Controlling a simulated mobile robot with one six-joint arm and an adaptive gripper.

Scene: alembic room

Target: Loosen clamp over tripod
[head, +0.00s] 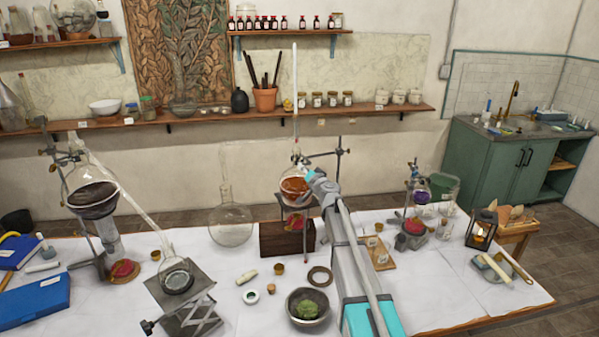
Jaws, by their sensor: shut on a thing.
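A round flask of orange-brown liquid (294,186) sits over the tripod (282,212), with a tall glass tube rising from its neck. The clamp (298,157) is at the flask's neck, on a rod from the upright stand (339,160) to the right. My arm reaches up from the bottom, and my gripper (304,168) is at the clamp, just above the flask. It is shut on the clamp, though its fingers are small and partly hidden by my wrist. My arm covers the lower part of the stand.
A large empty flask (231,224) is to the left. A bowl of green matter (308,306) and a ring (319,276) lie in front. Other glassware on stands occupies both sides; the white table is open at front left of centre.

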